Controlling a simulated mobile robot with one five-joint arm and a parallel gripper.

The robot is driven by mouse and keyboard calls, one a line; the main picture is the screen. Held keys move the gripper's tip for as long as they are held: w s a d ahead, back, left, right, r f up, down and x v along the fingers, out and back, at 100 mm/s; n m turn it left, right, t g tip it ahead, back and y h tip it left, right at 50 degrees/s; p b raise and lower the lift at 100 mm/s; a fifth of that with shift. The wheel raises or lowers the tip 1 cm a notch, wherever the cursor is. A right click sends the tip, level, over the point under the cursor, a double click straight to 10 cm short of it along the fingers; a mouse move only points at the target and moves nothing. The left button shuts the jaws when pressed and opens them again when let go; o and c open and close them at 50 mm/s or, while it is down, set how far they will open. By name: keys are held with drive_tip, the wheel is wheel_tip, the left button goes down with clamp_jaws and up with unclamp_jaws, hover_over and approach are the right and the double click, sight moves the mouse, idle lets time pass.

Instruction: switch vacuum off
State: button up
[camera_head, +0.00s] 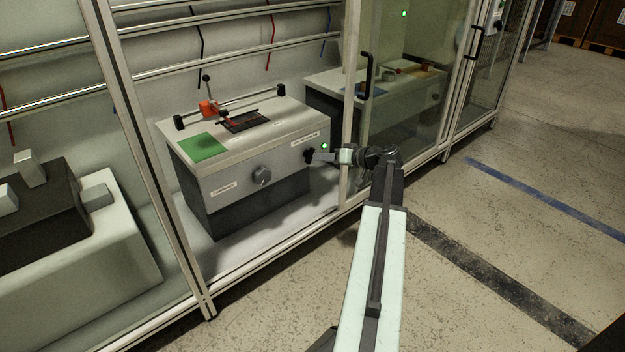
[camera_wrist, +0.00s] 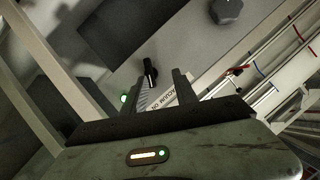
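The vacuum switch is a small black lever (camera_wrist: 150,72) on the grey front panel of a bench unit (camera_head: 228,190). A white label (camera_wrist: 172,97) with upside-down lettering, which seems to read VACUUM ON, lies beside it in the wrist view. A green light (camera_head: 324,146) glows near it, also seen in the wrist view (camera_wrist: 123,99). My gripper (camera_head: 311,157) is at the panel's right end. In the wrist view my gripper (camera_wrist: 157,82) has its two fingers apart, with the lever showing between them. I cannot tell whether either finger touches it.
A round grey knob (camera_head: 262,176) sits on the panel left of my gripper. An aluminium frame post (camera_head: 349,110) and a glass door with a black handle (camera_head: 366,75) stand close beside my arm.

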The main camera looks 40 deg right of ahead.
sight(310, 155)
drive_tip(key=w+d+f+b, duration=0.1)
drive_tip(key=w+f+b, duration=0.1)
drive_tip(key=w, duration=0.4)
drive_tip(key=shift+w+d+f+t+b, duration=0.25)
drive_tip(key=shift+f+t+b, duration=0.1)
drive_tip(key=shift+f, duration=0.3)
drive_tip(key=shift+a+r, duration=0.1)
clamp_jaws()
